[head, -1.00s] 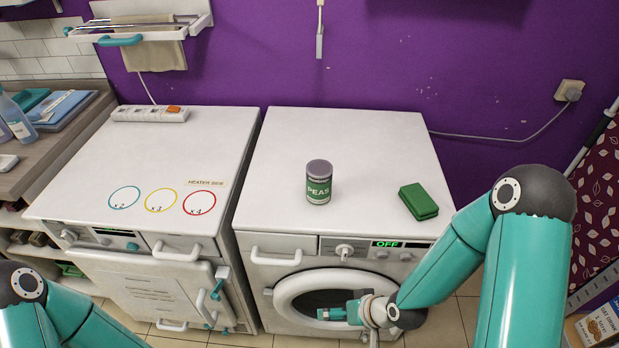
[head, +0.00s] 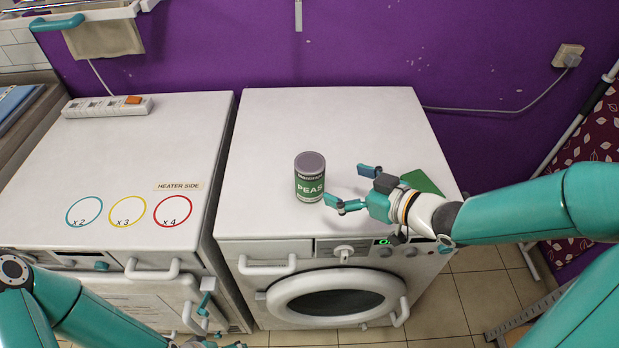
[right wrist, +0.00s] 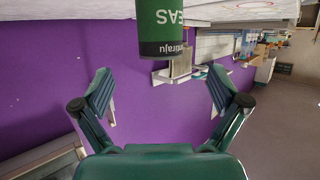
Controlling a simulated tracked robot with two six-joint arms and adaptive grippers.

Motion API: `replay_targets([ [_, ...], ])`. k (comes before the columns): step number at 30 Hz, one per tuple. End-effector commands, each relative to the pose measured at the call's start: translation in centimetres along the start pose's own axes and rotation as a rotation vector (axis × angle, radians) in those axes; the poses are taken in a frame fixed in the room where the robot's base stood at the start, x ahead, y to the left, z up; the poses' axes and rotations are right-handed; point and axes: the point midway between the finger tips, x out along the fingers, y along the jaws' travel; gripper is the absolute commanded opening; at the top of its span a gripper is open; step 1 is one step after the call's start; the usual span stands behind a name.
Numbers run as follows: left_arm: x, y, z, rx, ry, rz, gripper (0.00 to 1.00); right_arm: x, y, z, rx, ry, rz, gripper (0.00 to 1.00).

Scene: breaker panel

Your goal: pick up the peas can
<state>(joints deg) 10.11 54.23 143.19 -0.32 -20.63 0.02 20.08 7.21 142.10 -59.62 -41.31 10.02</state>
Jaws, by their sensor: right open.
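The peas can (head: 310,179), green with a grey lid, stands upright on the white top of the right-hand machine (head: 262,140). My right gripper (head: 347,186) is open and empty just right of the can in the head view, with its fingers pointing toward it. In the right wrist view the can (right wrist: 161,28) appears upside down, ahead of and between the two open fingers (right wrist: 161,95), apart from them. My left gripper (head: 222,345) is barely in view at the bottom edge, and its jaws cannot be made out.
A green sponge-like block (head: 421,181) lies right of the can, partly hidden by my right gripper. The left machine top (head: 150,150) has coloured circles and a power strip (head: 107,106). A purple wall (head: 330,45) stands behind. The right machine's top left of the can is clear.

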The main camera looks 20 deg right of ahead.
Motion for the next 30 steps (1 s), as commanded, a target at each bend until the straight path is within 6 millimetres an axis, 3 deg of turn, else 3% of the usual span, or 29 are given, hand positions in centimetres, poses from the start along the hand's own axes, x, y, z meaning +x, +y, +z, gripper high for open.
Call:
replay_targets([
  [3,0.2,-0.1,0.0,0.000,0.000,0.000,0.93,2.8,-0.3,0.1,-0.001,-0.002,-0.010,0.97],
  [7,0.2,-0.1,0.0,0.000,0.000,0.000,0.93,4.8,-0.2,-0.1,-0.002,-0.001,-0.009,0.97],
  [16,-0.1,0.0,0.0,0.000,0.000,0.000,0.93,6.8,-0.3,-0.1,-0.003,-0.002,-0.010,0.97],
  [24,-0.8,0.3,0.0,0.000,0.000,0.000,0.93,10.3,-0.2,-0.1,-0.003,-0.001,-0.010,0.97],
  [30,-0.9,0.3,0.0,0.000,0.000,0.000,0.93,11.1,-0.2,0.0,-0.003,0.000,-0.007,0.97],
])
